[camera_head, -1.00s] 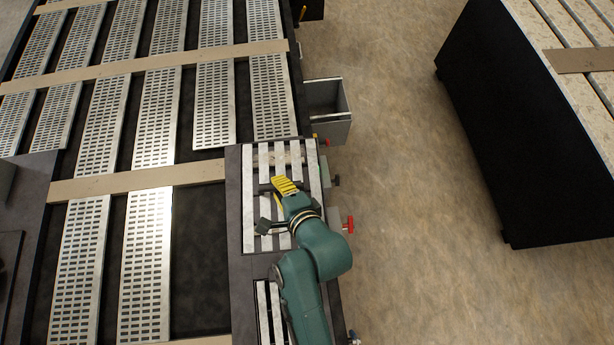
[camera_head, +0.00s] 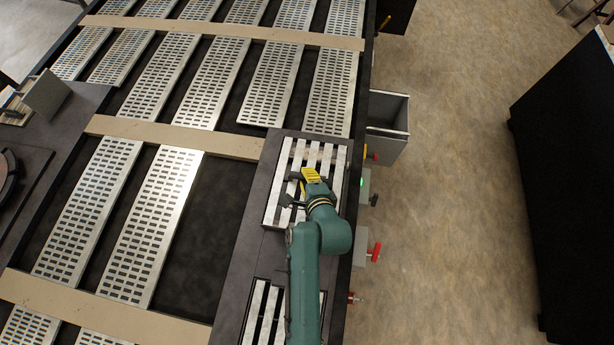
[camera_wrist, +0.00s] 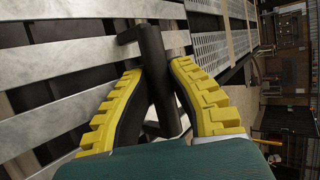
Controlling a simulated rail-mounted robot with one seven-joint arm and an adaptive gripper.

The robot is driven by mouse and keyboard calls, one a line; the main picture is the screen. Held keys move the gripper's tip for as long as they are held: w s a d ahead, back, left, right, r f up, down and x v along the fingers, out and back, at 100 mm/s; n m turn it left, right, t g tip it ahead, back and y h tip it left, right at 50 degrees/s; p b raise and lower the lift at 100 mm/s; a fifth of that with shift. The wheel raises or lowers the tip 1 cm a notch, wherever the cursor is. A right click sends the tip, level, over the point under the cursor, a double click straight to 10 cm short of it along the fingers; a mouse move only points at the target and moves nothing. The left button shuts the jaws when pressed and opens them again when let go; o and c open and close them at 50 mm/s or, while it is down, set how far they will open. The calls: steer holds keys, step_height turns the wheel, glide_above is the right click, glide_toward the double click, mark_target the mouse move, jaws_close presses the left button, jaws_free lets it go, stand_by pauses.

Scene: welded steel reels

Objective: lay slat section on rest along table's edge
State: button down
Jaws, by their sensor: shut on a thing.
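The slat section (camera_head: 278,187), a panel of pale parallel slats with dark gaps, is over the dark ledge (camera_head: 247,245) along the table's right edge. Whether it touches the ledge or hangs just above it cannot be told. My gripper (camera_head: 308,178) is over its middle. In the wrist view my gripper's yellow ribbed fingers (camera_wrist: 160,95) are shut on a dark bar-shaped handle (camera_wrist: 154,60), with pale slats (camera_wrist: 75,58) beside and beneath it. My fingers and wrist hide part of the section in the head view.
Another slatted panel (camera_head: 260,305) lies nearer on the ledge. Perforated metal strips (camera_head: 153,225) and pale cross boards (camera_head: 170,137) cover the table to the left. A grey bin (camera_head: 388,128) and red-knobbed fittings (camera_head: 375,252) stick out at right. Open floor (camera_head: 455,200) separates a dark bench (camera_head: 565,200).

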steer(key=shift+w+f+b, duration=0.2)
steer(key=shift+f+b, duration=1.75)
steer(key=shift+b, duration=0.2)
steer(key=shift+f+b, duration=0.3)
steer(key=shift+f, duration=0.3)
steer(key=c, duration=1)
jaws_free()
steer(key=shift+c, duration=0.2)
steer(key=shift+s+f, duration=0.25)
steer(key=shift+f, duration=0.35)
steer(key=shift+r, duration=0.1)
step_height(320, 180, up, 7)
steer(key=p, duration=0.7)
steer(key=shift+w+r, duration=0.1)
steer(key=shift+r, duration=0.05)
